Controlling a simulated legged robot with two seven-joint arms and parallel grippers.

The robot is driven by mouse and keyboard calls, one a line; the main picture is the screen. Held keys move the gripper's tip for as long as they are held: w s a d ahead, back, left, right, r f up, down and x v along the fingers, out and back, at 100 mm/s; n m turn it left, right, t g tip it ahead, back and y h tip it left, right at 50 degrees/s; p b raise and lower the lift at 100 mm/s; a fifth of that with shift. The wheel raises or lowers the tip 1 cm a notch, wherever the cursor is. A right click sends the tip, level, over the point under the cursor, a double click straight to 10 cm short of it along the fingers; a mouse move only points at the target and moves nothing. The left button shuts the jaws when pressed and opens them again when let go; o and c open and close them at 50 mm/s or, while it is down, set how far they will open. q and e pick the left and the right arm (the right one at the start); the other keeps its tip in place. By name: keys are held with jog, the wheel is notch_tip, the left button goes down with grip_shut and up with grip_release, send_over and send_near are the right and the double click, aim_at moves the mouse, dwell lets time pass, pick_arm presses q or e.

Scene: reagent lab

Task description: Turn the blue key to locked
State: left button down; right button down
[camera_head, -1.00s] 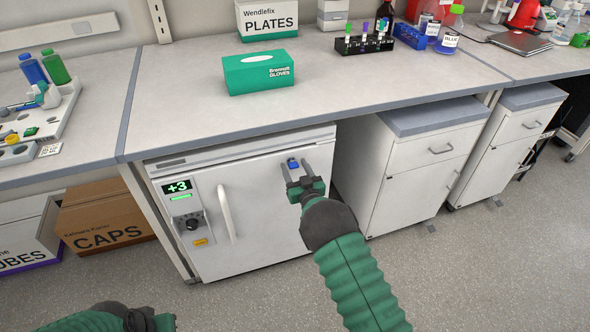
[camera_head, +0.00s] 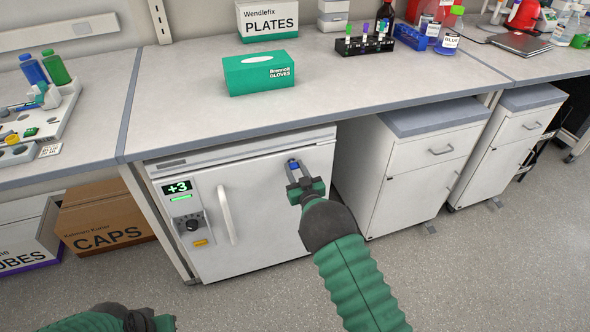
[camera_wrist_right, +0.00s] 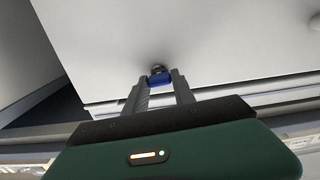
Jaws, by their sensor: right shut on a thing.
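The blue key (camera_head: 294,166) sits in a lock at the upper right of the white fridge door (camera_head: 262,200). My right gripper (camera_head: 293,168) is at the key, with its two fingers on either side of it. The right wrist view shows the blue key (camera_wrist_right: 159,78) between the fingertips of the right gripper (camera_wrist_right: 158,80), in front of a round metal lock. The fingers are shut on the key. Lock markings are too small to read. My left gripper (camera_head: 150,322) is low at the bottom left, far from the fridge, and its fingers are not clear.
The fridge has a vertical handle (camera_head: 226,214) and a panel showing +3 (camera_head: 178,187). The bench top (camera_head: 330,95) overhangs it. A white drawer cabinet (camera_head: 415,165) stands to the right, and a CAPS box (camera_head: 105,218) to the left. The floor in front is clear.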

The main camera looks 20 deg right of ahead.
jog(key=n+b, duration=0.1)
jog(key=n, duration=0.3)
jog(key=shift+a+f+n, duration=0.1)
jog(key=shift+a+n, duration=0.05)
jog(key=shift+n, duration=0.15)
jog(key=shift+a+f+n+b, duration=0.15)
jog(key=shift+n+b, duration=0.7)
jog(key=shift+n, duration=2.3)
jog(key=shift+f+n+b, duration=0.2)
jog(key=shift+n+b, duration=0.6)
jog(key=shift+n, duration=2.35)
jog(key=shift+s+f, duration=0.1)
jog(key=c, duration=1.3)
grip_release()
jog(key=shift+c, duration=0.2)
jog(key=o, duration=0.3)
jog(key=shift+r, duration=0.25)
jog(key=shift+f, duration=0.1)
